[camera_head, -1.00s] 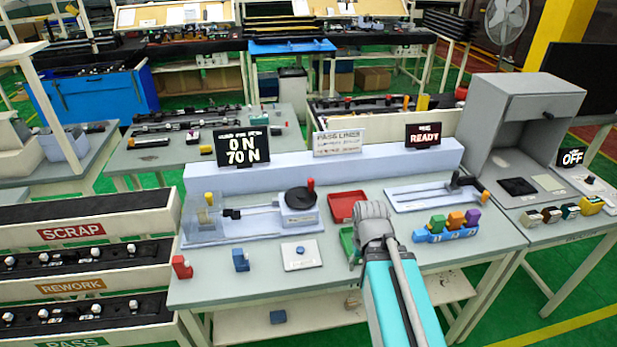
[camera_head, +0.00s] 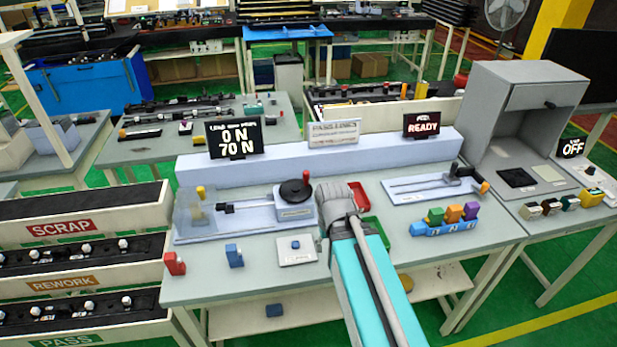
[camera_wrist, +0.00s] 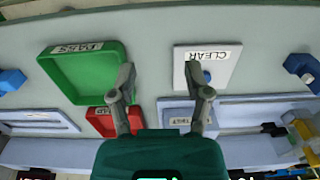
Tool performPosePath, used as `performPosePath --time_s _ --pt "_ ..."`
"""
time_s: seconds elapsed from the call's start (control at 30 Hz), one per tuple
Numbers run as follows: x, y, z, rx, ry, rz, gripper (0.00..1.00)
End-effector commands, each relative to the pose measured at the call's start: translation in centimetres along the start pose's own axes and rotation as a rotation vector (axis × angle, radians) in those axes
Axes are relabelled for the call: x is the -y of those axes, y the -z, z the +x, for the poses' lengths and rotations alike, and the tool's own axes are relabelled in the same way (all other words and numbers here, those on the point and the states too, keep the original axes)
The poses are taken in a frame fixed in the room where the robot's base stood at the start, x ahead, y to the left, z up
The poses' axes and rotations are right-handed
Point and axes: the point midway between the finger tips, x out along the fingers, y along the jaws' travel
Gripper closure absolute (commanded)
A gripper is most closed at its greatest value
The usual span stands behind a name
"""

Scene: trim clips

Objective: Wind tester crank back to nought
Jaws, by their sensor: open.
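The tester (camera_head: 230,232) is a pale blue fixture at the left of the bench in the head view. Its crank (camera_head: 293,191) is a black disc with a red knob (camera_head: 306,176) standing at its right edge. The tester display (camera_head: 236,138) reads 0 N over 70 N. In the wrist view, my gripper (camera_wrist: 162,92) is open and empty, its two fingers apart above the bench. In the head view my arm end is just right of the crank, apart from it, and hides the fingers. The tester's labelled block (camera_wrist: 180,121) shows between the fingers; the crank cannot be made out there.
A white CLEAR pad with a blue button (camera_head: 296,247) lies in front of the tester. Green (camera_wrist: 110,75) and red (camera_wrist: 100,122) trays lie beside my gripper. Red (camera_head: 174,263) and blue (camera_head: 234,256) blocks stand at the front left. A slide fixture (camera_head: 425,188) is at the right.

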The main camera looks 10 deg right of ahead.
Motion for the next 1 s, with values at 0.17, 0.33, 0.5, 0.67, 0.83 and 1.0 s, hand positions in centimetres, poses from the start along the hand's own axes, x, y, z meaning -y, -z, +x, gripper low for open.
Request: performPosePath --time_s 0.17,0.33,0.5,0.67,0.83,1.0 --pt "0.0 0.7 -0.4 0.0 0.0 0.045 0.33" --pt "1.1 2.5 -1.4 0.0 0.0 0.168 0.33" --pt "1.0 5.2 -2.9 0.0 0.0 0.384 0.33" --pt "1.0 8.2 -4.4 0.0 0.0 0.628 0.33" --pt "1.0 11.4 -6.0 0.0 0.001 0.894 0.33" --pt "1.0 14.5 -7.5 0.0 0.001 1.158 0.33"
